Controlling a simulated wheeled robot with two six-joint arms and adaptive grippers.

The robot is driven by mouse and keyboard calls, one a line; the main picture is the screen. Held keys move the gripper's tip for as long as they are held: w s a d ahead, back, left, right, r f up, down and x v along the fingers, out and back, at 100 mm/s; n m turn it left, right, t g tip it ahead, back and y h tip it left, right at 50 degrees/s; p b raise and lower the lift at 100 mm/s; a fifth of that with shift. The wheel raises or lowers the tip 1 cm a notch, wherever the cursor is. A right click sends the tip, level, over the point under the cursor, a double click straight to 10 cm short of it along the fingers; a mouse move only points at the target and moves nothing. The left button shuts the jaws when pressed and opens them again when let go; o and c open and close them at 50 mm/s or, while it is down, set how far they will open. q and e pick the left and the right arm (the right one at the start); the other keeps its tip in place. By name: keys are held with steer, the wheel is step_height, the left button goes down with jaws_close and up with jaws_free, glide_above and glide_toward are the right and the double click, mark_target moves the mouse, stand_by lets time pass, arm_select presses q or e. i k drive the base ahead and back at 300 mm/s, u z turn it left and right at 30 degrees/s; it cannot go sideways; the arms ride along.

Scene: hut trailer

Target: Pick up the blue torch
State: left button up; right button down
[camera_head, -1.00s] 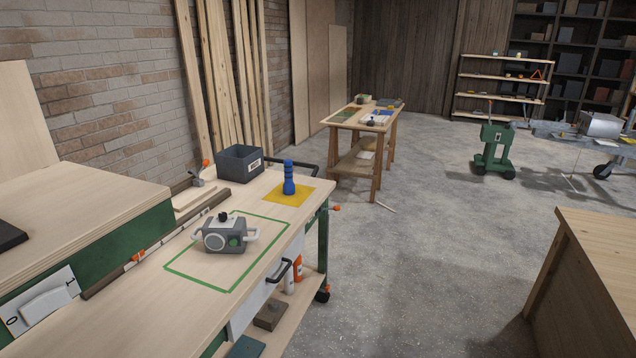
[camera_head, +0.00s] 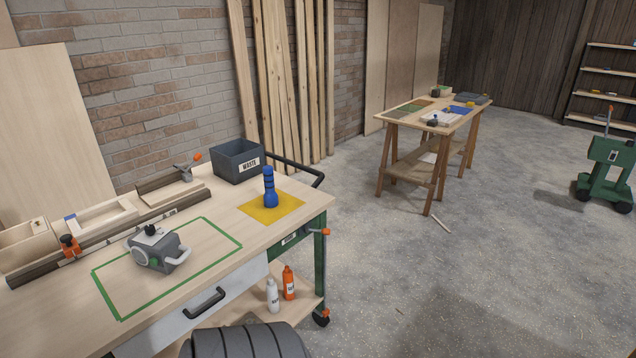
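The blue torch (camera_head: 270,188) stands upright on a yellow square mat (camera_head: 290,205) near the right end of the wooden workbench (camera_head: 215,262). It stands clear, with nothing touching its sides. Neither of my grippers shows in the head view.
A dark grey bin labelled waste (camera_head: 237,162) stands behind the torch. A grey device with handles (camera_head: 155,250) lies inside a green outline to the left. A dark ribbed round thing (camera_head: 247,342) shows at the bottom edge. Open floor (camera_head: 420,285) lies right of the bench.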

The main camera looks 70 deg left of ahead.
mark_target(270, 197)
steer(key=u, duration=0.25)
steer(key=i, duration=1.2)
steer(key=u, duration=1.4)
steer(key=i, duration=0.9)
steer(key=u, duration=0.85)
